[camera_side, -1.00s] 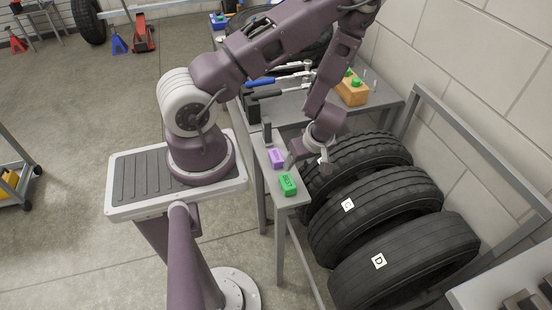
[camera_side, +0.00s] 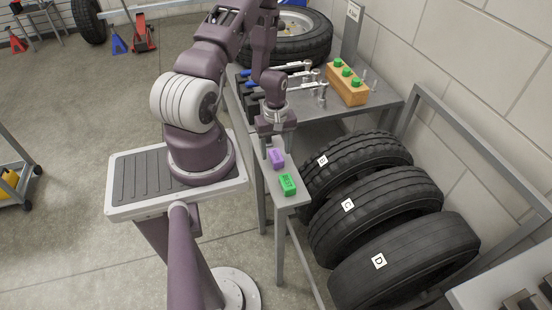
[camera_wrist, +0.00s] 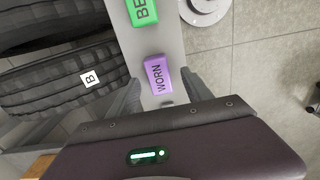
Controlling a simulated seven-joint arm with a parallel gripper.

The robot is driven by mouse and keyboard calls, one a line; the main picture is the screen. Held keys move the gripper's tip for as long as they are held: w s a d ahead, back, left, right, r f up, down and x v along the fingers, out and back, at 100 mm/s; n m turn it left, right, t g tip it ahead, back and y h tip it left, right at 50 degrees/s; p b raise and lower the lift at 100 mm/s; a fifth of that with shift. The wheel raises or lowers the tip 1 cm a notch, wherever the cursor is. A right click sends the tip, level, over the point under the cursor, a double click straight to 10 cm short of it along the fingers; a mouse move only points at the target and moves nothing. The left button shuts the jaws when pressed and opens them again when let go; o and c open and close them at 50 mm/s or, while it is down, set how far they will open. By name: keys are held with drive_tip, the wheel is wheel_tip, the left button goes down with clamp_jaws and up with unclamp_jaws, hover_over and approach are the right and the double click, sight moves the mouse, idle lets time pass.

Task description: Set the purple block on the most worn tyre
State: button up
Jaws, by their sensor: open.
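The purple block (camera_side: 276,158), marked WORN in the wrist view (camera_wrist: 160,74), sits on the narrow grey shelf (camera_side: 265,186). My gripper (camera_side: 278,146) is open and empty just above and behind it. In the wrist view its two fingers (camera_wrist: 160,90) stand either side of the shelf, near the block's closer end; contact cannot be told. Three tyres stand in the rack to the right: tyre B (camera_side: 375,151) with blocky tread, tyre C (camera_side: 395,203) with ribbed tread, and tyre D (camera_side: 420,256), whose tread looks smoothest.
A green block (camera_side: 288,185), its marking partly cut off in the wrist view, sits close to the purple one. Behind are wrenches (camera_side: 290,68), a wooden holder with green pegs (camera_side: 347,85) and a tyre lying flat (camera_side: 318,37). The tyre tops are clear.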

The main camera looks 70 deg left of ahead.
sight(276, 155)
wheel_tip(276, 155, down, 3)
drive_tip(key=shift+f, duration=0.1)
clamp_jaws()
